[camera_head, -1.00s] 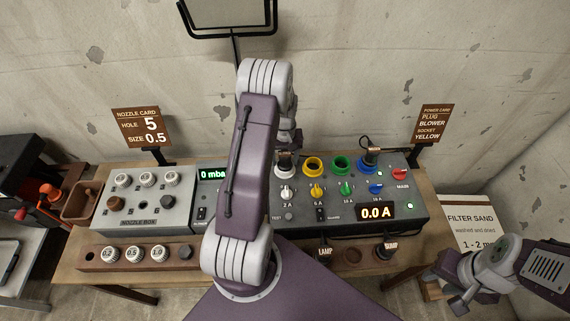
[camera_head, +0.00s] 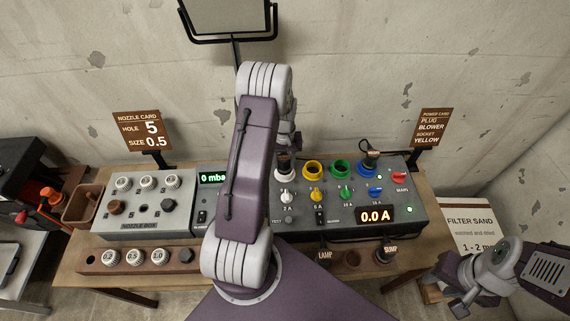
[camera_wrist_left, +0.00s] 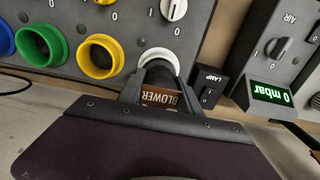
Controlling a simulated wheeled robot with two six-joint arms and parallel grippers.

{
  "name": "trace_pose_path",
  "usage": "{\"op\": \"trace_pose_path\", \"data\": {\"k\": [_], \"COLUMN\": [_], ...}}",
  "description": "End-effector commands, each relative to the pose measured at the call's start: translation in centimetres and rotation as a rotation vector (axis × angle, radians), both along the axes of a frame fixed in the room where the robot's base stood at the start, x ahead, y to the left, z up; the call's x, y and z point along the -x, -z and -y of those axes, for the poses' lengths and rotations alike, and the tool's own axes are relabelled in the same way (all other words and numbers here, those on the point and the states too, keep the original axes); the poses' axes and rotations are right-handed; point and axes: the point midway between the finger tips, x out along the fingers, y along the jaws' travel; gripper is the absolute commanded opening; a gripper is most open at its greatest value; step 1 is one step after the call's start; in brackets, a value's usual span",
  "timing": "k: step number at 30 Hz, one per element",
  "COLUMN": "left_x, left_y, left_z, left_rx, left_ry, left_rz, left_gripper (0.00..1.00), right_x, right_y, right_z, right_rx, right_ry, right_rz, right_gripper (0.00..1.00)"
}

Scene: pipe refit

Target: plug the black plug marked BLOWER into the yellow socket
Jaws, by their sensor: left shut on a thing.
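My left gripper (camera_wrist_left: 158,88) is shut on the black plug marked BLOWER (camera_wrist_left: 160,98), whose brown label shows between the fingers in the left wrist view. The plug is at the white socket (camera_wrist_left: 159,56); I cannot tell whether it sits in it or just in front. The yellow socket (camera_wrist_left: 100,57) is empty, beside the white one; it also shows in the head view (camera_head: 313,170), to the right of the white socket (camera_head: 284,166). My left arm hides part of the panel in the head view. My right gripper (camera_head: 452,288) is open and empty at the right, off the bench.
The green socket (camera_head: 339,169) is empty. A dark plug (camera_head: 372,158) stands in the blue socket. LAMP (camera_head: 325,254) and PUMP (camera_head: 388,252) plugs are in the front rack. The power card (camera_head: 431,127) reads plug BLOWER, socket YELLOW. The nozzle box (camera_head: 146,210) stands at left.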

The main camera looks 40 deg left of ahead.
Motion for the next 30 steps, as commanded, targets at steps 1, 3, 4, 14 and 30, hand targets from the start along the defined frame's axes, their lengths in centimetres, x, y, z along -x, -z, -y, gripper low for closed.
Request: {"op": "trace_pose_path", "data": {"k": [1, 3, 4, 14, 30], "left_x": [-0.1, -0.1, -0.1, -0.1, -0.1], "left_y": [-0.6, -1.0, -1.2, -2.8, -4.4], "left_z": [0.0, 0.0, -0.1, 0.0, 0.0], "left_rx": [-0.001, -0.001, -0.001, -0.001, -0.001], "left_ry": [0.0, 0.0, 0.0, 0.0, 0.0], "left_rz": [0.003, 0.003, 0.003, 0.003, 0.002], "left_gripper": [0.0, 0.0, 0.0, 0.0, 0.0], "right_x": [0.0, 0.0, 0.0, 0.0, 0.0], "right_y": [-0.5, -0.8, -0.9, -2.3, -3.6], "right_z": [0.0, 0.0, 0.0, 0.0, 0.0], "right_rx": [0.0, 0.0, 0.0, 0.0, 0.0], "right_ry": [0.0, 0.0, 0.0, 0.0, 0.0], "right_rz": [0.0, 0.0, 0.0, 0.0, 0.0], "right_gripper": [0.36, 0.36, 0.36, 0.36, 0.36]}}
